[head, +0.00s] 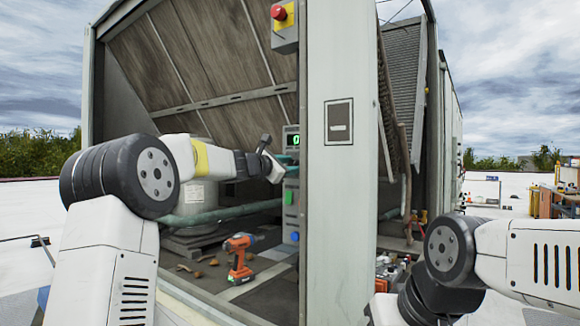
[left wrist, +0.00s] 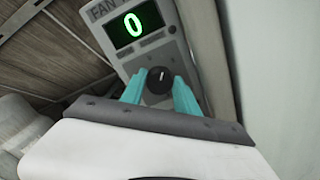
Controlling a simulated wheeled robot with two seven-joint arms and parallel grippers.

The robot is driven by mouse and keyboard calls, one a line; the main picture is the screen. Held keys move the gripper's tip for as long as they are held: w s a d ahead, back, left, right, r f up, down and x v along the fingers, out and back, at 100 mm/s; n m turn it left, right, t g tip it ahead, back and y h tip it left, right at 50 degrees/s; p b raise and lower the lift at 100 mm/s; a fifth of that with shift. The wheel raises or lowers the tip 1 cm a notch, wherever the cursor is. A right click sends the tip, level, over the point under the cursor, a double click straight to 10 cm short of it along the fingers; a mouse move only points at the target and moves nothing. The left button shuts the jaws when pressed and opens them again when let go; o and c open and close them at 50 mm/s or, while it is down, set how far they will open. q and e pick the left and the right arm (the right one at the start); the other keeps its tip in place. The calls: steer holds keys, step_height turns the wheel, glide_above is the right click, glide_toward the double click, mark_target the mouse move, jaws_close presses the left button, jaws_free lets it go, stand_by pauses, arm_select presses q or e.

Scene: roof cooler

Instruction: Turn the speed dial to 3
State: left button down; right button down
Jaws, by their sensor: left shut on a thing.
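The grey fan control box (head: 291,205) is on the inner side of the cooler's pale post. Its green display (left wrist: 133,25) reads 0 in the left wrist view, and it also shows in the head view (head: 292,140). The black speed dial (left wrist: 159,80) is below the display, with a small white mark near its top. My left gripper (left wrist: 158,88) has its teal fingers on either side of the dial and is shut on it. In the head view the left gripper (head: 286,163) reaches the box from the left and hides the dial. My right arm shows, but its gripper does not.
A green button (head: 289,198) and a blue button (head: 294,236) are below the dial. An orange drill (head: 239,258) stands on the cooler floor. The wide post (head: 340,220) stands right of the box.

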arm_select(q)
steer(key=m, duration=0.4)
steer(key=shift+m, duration=0.3)
steer(key=m, duration=1.5)
steer(key=f+m, duration=0.1)
steer(key=m, duration=0.7)
steer(key=shift+w+m, duration=0.1)
steer(key=shift+m, duration=0.2)
steer(key=c, duration=1)
jaws_free()
steer(key=shift+a, duration=0.1)
steer(key=shift+o, duration=0.4)
